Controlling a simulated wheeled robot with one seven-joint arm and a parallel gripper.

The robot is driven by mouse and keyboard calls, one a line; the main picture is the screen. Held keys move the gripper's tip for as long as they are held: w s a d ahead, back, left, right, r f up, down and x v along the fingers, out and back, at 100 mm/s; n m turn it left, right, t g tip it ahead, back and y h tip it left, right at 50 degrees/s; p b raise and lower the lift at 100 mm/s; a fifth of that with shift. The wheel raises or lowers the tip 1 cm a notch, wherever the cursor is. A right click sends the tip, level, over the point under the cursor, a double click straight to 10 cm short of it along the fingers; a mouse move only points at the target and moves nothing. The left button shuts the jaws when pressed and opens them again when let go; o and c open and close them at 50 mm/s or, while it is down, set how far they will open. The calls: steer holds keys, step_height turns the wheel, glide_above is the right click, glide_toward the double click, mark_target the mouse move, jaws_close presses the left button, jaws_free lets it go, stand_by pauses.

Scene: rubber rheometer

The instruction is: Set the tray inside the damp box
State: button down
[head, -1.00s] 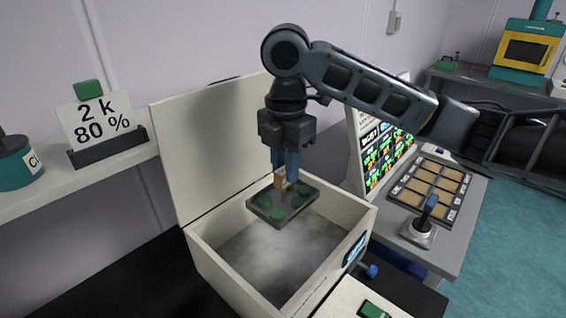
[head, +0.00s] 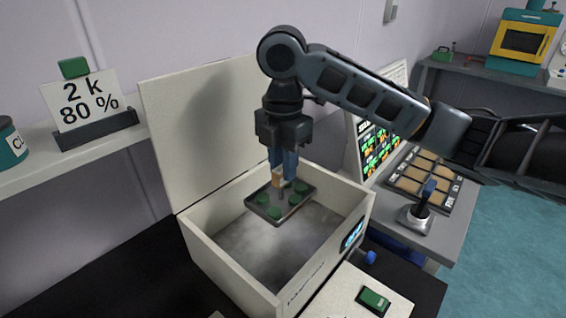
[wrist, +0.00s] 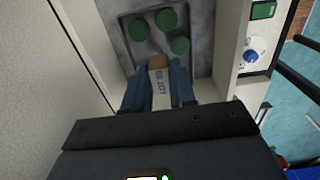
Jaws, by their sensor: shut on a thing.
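The tray (head: 266,212) is a small dark grey plate with several green discs on it and a tan upright tab (head: 278,178). My gripper (head: 283,170) points down and is shut on this tab. Mist shows on the box's floor below. In the wrist view the tab (wrist: 158,80) sits between the blue fingers, with lettering on it, and the tray (wrist: 128,62) lies beyond. The gap between tray and floor is hard to judge.
A sample grid (head: 420,175) and a joystick (head: 420,205) stand on the grey bench at right. A "2 k 80 %" sign (head: 85,100) stands on the left shelf.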

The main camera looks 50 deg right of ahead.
mark_target(283, 192)
steer(key=shift+f, duration=0.1)
steer(key=shift+f+b, duration=4.35)
steer(key=shift+f, duration=1.6)
steer(key=c, duration=0.8)
jaws_free()
steer(key=shift+c, duration=0.2)
steer(key=shift+r, duration=0.15)
step_height(283, 192, up, 6)
steer(key=p, duration=0.6)
